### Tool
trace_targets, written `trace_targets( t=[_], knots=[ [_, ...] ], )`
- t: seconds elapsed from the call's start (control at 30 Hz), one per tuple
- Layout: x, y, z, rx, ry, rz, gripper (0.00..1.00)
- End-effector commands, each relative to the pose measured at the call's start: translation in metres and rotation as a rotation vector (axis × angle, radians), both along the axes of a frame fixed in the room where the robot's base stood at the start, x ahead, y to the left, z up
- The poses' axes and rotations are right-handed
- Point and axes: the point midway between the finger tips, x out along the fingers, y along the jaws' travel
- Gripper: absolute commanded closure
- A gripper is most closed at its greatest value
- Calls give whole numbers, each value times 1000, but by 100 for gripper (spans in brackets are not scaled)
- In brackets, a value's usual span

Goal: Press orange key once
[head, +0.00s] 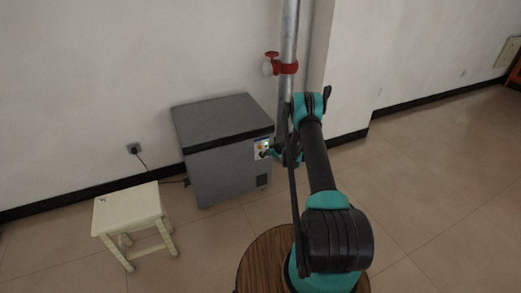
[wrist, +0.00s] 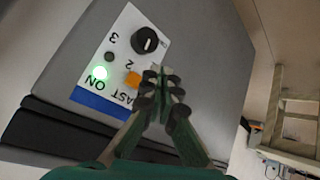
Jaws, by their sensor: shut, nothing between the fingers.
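In the head view my gripper (head: 270,152) is small, in front of the panel.
A black knob (wrist: 147,40), a dark round spot (wrist: 109,57) and a lit green light (wrist: 99,73) share the panel. A cream stool (head: 128,209) stands left of the freezer. A grey pipe with a red valve (head: 286,68) rises behind.

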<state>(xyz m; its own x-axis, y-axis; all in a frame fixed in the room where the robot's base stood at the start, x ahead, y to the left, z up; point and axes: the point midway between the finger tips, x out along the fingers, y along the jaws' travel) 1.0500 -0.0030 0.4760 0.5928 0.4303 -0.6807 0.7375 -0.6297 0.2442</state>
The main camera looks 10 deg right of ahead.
Motion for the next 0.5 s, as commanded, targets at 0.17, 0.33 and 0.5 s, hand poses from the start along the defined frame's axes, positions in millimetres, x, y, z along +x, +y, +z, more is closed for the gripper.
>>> trace_targets(
  t=[0.17, 0.33, 0.5],
  knots=[
    [-15, -5, 0, -1, 0, 1, 100],
    [-23, -7, 0, -1, 0, 1, 100],
    [-23, -7, 0, -1, 0, 1, 100]
  ],
)
